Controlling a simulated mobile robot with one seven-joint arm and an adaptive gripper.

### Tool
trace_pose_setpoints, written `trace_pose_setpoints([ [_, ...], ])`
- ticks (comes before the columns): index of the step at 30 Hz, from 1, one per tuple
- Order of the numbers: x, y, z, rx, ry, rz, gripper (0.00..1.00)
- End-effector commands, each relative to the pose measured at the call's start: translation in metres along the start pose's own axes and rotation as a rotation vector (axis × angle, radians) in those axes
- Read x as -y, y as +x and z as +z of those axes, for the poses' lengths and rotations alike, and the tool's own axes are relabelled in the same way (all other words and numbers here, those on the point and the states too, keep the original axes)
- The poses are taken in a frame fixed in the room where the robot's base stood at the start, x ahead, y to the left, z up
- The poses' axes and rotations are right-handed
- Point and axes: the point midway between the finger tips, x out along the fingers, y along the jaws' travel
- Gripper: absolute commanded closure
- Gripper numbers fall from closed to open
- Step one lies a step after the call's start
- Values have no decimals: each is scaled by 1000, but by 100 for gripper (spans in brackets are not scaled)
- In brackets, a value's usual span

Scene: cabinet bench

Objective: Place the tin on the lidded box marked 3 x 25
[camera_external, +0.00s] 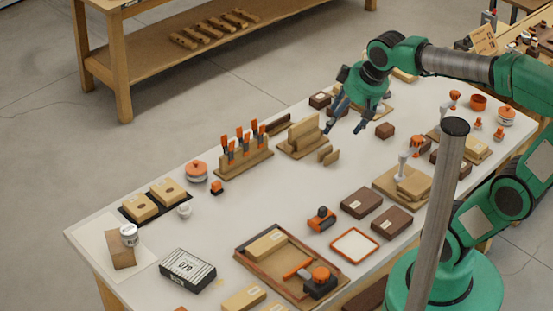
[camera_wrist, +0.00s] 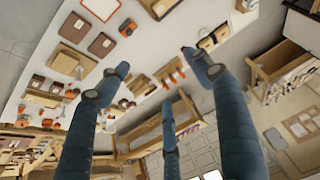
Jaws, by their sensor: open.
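A small silver-white tin (camera_external: 129,234) stands by the brown wooden block (camera_external: 122,253) on a white sheet at the table's left end; I cannot tell whether it rests on the block. Another round pale tin with an orange lid (camera_external: 196,171) stands near the far edge. Two dark brown lidded boxes with small labels, the first box (camera_external: 361,203) and the second box (camera_external: 391,222), lie right of the middle; I cannot read any "3 x 25". My gripper (camera_external: 344,130) is open and empty above the far side of the table, away from the tins. Its spread fingers also show in the wrist view (camera_wrist: 155,75).
A wooden rack with orange-handled tools (camera_external: 243,163) and a stepped wooden stand (camera_external: 303,138) rise near the far edge. A wooden tray (camera_external: 243,257), a black-and-white box (camera_external: 188,270) and an orange-rimmed tray (camera_external: 354,245) lie nearer. The white tabletop is clear around (camera_external: 270,200).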

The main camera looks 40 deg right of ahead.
Motion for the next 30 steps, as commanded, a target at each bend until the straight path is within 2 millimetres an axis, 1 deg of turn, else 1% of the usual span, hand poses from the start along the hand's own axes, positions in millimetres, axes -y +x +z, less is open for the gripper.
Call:
trace_pose_setpoints([
  [1, -5, -5, 14, -9, 9, 5, 35],
  [6, -16, -12, 53, -23, 31, 17, 35],
  [9, -19, -14, 69, -28, 39, 21, 35],
  [12, -21, -14, 78, -32, 44, 24, 35],
  [16, -22, -14, 83, -32, 46, 26, 35],
  [30, -22, -14, 82, -33, 45, 25, 35],
])
